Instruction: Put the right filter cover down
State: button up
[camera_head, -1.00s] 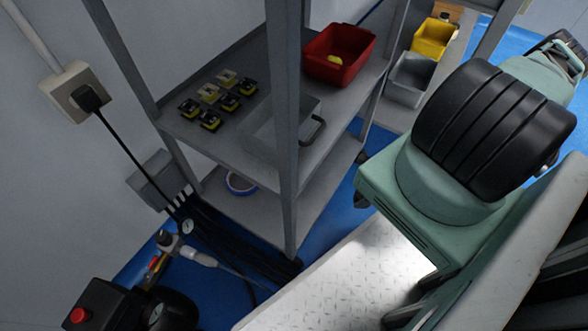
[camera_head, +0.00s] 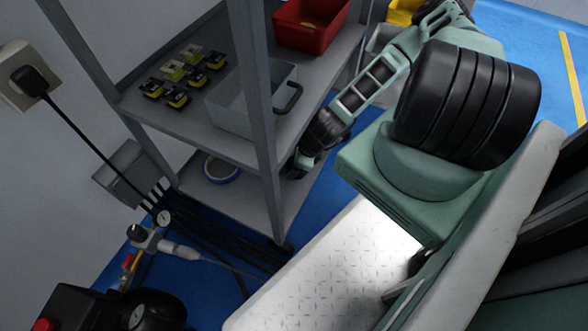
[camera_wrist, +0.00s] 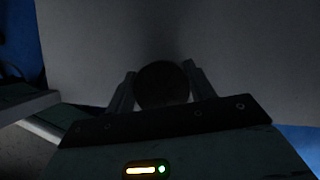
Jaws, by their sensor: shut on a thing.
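A dark round thing, which I take to be the right filter cover (camera_wrist: 162,88), sits between the two fingers of my gripper (camera_wrist: 160,80) in the wrist view. The fingers are shut on it from both sides. Beyond it is a plain grey surface, probably the lower shelf (camera_head: 235,205); I cannot tell whether the cover touches it. In the head view my gripper (camera_head: 299,166) is low beside the front right post of the rack, at the right end of the lower shelf. The cover cannot be made out there.
A roll of blue tape (camera_head: 221,170) lies on the lower shelf. Above, the middle shelf holds a clear grey bin (camera_head: 240,112), several black-and-yellow parts (camera_head: 185,75) and a red bin (camera_head: 310,25). The rack post (camera_head: 262,130) stands close to my gripper. The lower shelf's front is bare.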

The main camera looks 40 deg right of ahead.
jog(key=shift+f+b, duration=0.3)
jog(key=shift+f, duration=0.65)
jog(key=shift+r, duration=0.1)
jog(key=o, duration=1)
jog(key=shift+o, duration=0.2)
jog(key=p+v, duration=0.6)
jog(key=v, duration=0.6)
jog(key=shift+w, duration=0.1)
